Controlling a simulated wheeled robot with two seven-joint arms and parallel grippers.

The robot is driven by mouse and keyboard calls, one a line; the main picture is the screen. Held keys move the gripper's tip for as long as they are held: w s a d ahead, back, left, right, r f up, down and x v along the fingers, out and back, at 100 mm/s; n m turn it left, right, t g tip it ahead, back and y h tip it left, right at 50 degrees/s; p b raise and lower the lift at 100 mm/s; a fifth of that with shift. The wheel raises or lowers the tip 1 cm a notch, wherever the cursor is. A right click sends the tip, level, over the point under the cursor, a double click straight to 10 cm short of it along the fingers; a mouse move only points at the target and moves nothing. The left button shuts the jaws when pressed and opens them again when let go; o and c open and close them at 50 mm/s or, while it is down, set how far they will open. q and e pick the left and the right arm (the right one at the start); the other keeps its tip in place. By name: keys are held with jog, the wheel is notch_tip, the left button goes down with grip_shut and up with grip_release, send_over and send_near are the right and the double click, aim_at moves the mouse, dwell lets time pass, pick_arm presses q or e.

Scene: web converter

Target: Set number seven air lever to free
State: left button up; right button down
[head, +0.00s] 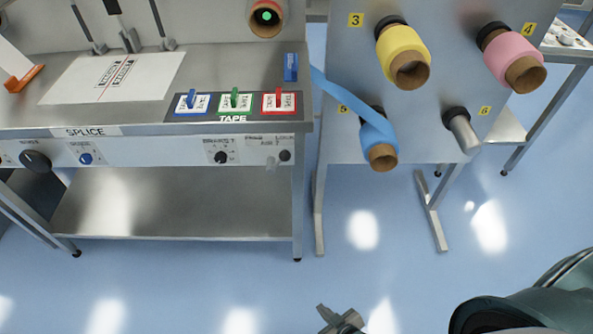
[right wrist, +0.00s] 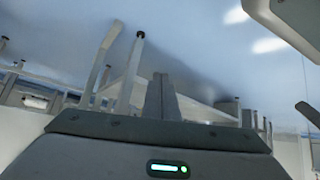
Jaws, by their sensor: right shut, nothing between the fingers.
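At the right end of the splice table's front panel is a small, blurred label (head: 268,141) that seems to read free on the left and lock on the right, with "air" and a number too small to be sure of. Below it are a small pale lever (head: 271,163) and a dark round knob (head: 285,156). I cannot tell which way the lever is set. My right gripper (head: 338,318) is at the bottom of the head view, well below the panel and apart from it. Its fingers (right wrist: 160,97) are together and empty in the right wrist view. My left gripper is not in view.
The splice table (head: 170,225) has a low shelf and a leg at its right end. To the right stands a roll rack (head: 345,85) with yellow, pink and blue rolls; blue web runs from it towards the table. Blue floor (head: 270,270) in front is clear.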

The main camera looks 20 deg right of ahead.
jog(key=w+d+r+n+t+y+b, duration=0.1)
jog(key=w+d+r+n+t+b, duration=0.3)
jog(key=w+r, duration=0.5)
jog(key=w+d+r+n+t+y+b, duration=0.1)
jog(key=w+d+r+n+t+b, duration=0.1)
jog(key=w+d+r+t+b, duration=0.5)
pick_arm(q)
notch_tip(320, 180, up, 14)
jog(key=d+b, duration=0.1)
jog(key=b, duration=0.3)
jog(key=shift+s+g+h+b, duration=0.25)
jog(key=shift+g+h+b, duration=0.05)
jog(key=shift+b, duration=0.1)
pick_arm(e)
notch_tip(320, 180, up, 21)
jog(key=a+n+g+y, duration=0.2)
jog(key=a+n+y, duration=0.1)
jog(key=n+y, duration=0.8)
jog(key=n, duration=0.2)
jog(key=shift+n, duration=0.4)
